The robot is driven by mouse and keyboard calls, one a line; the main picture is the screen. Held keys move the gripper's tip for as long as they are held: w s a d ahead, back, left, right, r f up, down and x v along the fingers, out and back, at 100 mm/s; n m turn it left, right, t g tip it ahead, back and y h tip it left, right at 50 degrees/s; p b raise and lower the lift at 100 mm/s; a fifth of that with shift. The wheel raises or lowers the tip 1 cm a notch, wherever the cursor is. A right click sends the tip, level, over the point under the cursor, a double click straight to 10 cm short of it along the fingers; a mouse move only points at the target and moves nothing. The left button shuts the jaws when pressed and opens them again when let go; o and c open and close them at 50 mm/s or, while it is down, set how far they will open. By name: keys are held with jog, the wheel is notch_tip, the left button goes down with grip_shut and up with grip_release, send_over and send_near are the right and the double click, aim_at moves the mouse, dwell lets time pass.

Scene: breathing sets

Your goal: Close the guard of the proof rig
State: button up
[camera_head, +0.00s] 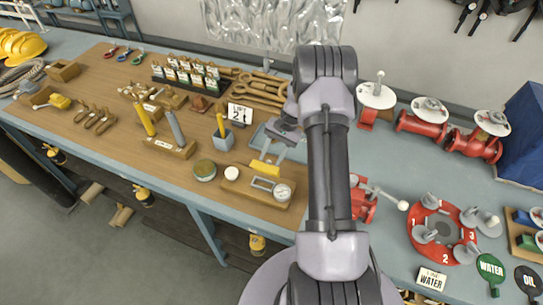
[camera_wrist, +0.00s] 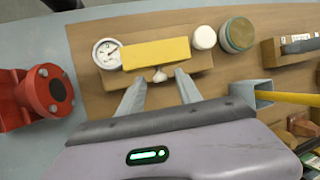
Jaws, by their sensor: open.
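The proof rig (camera_head: 250,200) is a wooden board with a round gauge (camera_head: 283,192), a pale rectangular frame and a white round cap (camera_head: 231,173). Its yellow guard (camera_head: 265,169) appears raised at the board's back edge; the frame in front of it is uncovered. In the wrist view the guard (camera_wrist: 161,53) is a yellow bar between gauge and cap, with a small pale knob (camera_wrist: 160,75) on the near side. My gripper (camera_head: 276,153) is behind the guard. In the wrist view my gripper (camera_wrist: 159,83) is open and empty, its fingertips either side of the knob, apparently not touching it.
A red flanged fitting (camera_wrist: 45,95) is beside the mat. Bare bench lies in front of the rig.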

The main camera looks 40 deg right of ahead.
grip_shut()
